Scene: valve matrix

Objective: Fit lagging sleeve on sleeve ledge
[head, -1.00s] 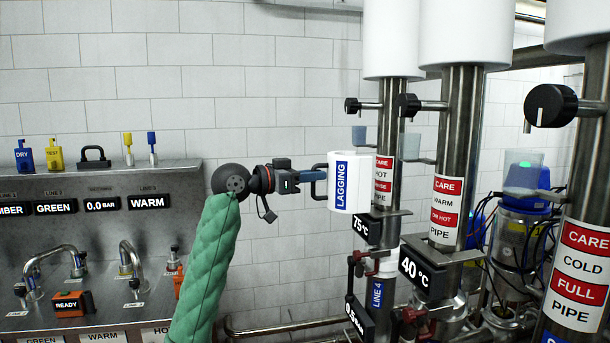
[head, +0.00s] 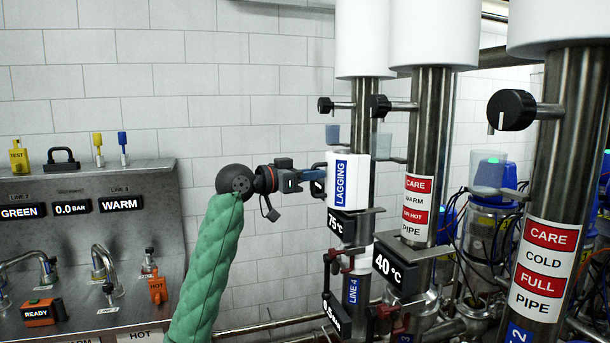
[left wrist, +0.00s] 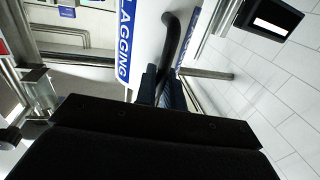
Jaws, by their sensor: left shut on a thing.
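The white lagging sleeve (head: 361,180) with a blue LAGGING label is upright at the leftmost steel pipe (head: 360,110). It covers most of the pipe's width there and hides the pipe's own label. I cannot tell whether it is around the pipe or in front of it. Its lower end is just above or on the metal sleeve ledge (head: 371,211); contact is unclear. My left gripper (head: 318,182) is shut on the sleeve's dark handle. The left wrist view shows the fingers (left wrist: 163,88) on this handle beside the sleeve (left wrist: 150,30). My right gripper is not in view.
A 75°C display (head: 336,226) hangs below the ledge. A black knob (head: 326,104) sticks out above the sleeve. A second pipe (head: 427,130) with a 40°C display (head: 394,272) stands to the right. A panel (head: 150,200) with taps is at left.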

